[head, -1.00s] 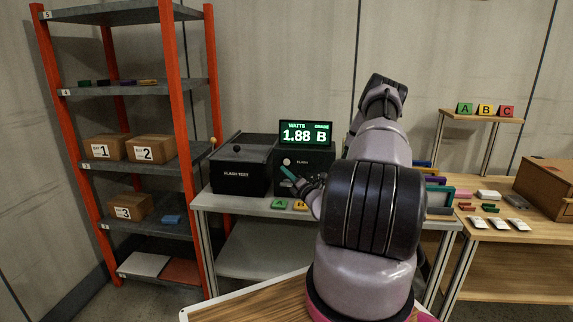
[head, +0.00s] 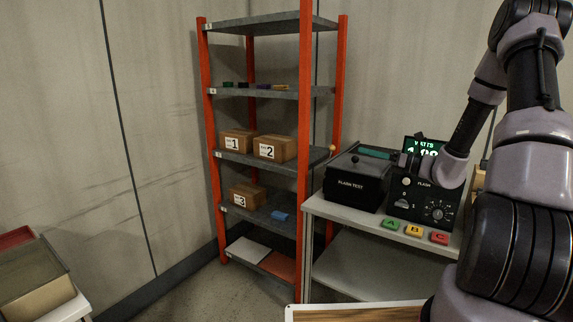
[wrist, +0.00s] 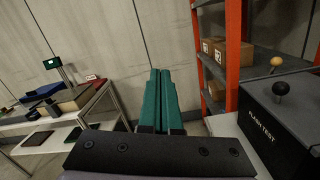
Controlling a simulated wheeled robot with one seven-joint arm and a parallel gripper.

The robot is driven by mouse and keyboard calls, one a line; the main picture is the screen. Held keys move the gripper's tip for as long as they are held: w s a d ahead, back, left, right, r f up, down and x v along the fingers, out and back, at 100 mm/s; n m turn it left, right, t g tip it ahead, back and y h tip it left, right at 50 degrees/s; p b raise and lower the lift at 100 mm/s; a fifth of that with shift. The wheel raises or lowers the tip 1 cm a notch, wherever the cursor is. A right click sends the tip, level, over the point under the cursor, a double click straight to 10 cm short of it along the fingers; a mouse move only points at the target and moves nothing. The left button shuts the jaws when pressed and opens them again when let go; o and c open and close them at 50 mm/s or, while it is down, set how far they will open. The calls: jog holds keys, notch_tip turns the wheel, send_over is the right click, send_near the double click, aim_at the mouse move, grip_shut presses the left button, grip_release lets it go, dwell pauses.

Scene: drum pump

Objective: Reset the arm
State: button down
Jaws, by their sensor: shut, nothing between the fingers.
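My gripper (head: 372,152) shows in the head view as a teal bar at the back of the black flash test box, with my arm on the right. In the wrist view its two long teal fingers (wrist: 159,75) lie side by side, shut, with nothing between them. They point towards the back wall, left of the orange shelf rack. My forearm partly hides the green display (head: 420,146).
The flash test box (head: 357,184) and the flash unit (head: 426,204) stand on a grey bench, with A, B and C tags in front. The orange rack (head: 306,130) holds numbered cartons. Another bench (wrist: 78,118) with objects is at left in the wrist view.

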jog(key=s+a+r+n+g+h, duration=0.3)
jog(key=s+a+r+n+g, duration=0.15)
jog(key=s+n, duration=0.3)
jog(key=s+a+r+n+g+h, duration=0.2)
jog(key=s+a+r+n+g, duration=0.25)
jog(key=s+n, duration=0.35)
jog(key=s+d+r+n+t+h, duration=0.3)
jog(key=s+d+r+n+h, duration=0.1)
jog(key=s, duration=0.3)
jog(key=s+d+r+n+t+h, duration=0.3)
jog(key=s+r+n+h, duration=0.1)
jog(key=s, duration=0.3)
jog(key=shift+d+r+n+h, duration=0.35)
jog(key=shift+r+n+h, duration=0.1)
jog(key=shift+r, duration=0.4)
jog(key=shift+s, duration=0.1)
